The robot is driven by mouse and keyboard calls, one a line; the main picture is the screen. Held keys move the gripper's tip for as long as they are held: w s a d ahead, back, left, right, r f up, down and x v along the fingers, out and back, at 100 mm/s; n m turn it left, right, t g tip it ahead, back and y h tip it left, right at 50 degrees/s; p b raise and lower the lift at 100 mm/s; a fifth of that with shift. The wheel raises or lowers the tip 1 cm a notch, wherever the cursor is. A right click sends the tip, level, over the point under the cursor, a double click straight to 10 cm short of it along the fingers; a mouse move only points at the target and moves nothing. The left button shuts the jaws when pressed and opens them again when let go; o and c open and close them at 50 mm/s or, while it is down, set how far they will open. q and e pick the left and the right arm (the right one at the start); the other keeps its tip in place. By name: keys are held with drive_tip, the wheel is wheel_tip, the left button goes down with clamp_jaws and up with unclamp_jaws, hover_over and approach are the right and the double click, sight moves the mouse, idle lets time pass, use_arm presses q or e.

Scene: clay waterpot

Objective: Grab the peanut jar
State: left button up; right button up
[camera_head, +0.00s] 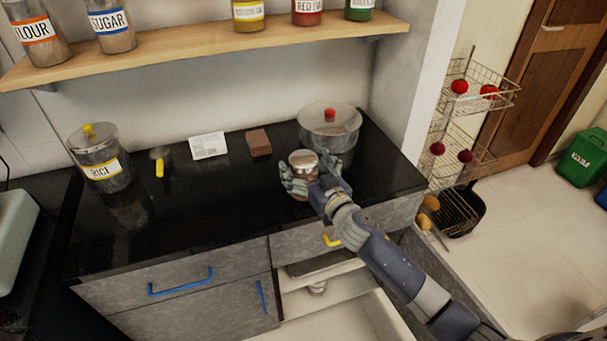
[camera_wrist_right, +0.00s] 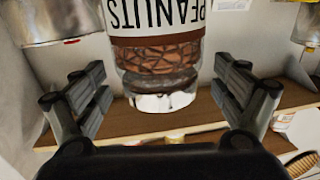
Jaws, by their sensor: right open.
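The peanut jar (camera_head: 303,158), with a pale round lid and brown contents, stands upright on the black countertop (camera_head: 220,205). In the right wrist view the jar (camera_wrist_right: 155,58) appears upside down, with a white PEANUTS label. My right gripper (camera_head: 311,174) is at the jar, with its fingers on either side of it. In the wrist view the right gripper (camera_wrist_right: 160,78) is open, with visible gaps between the fingers and the jar. The gripper hides part of the jar's lower body in the head view. My left gripper is not in view.
A brown block (camera_head: 259,143), a white card (camera_head: 208,145) and a rice jar (camera_head: 100,160) are further left. A wooden shelf (camera_head: 200,43) with jars hangs above. A drawer below is open.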

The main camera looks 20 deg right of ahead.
drive_tip(key=shift+w, duration=0.5)
drive_tip(key=c, duration=1.9)
drive_tip(key=shift+r, duration=0.1)
drive_tip(key=shift+c, duration=0.2)
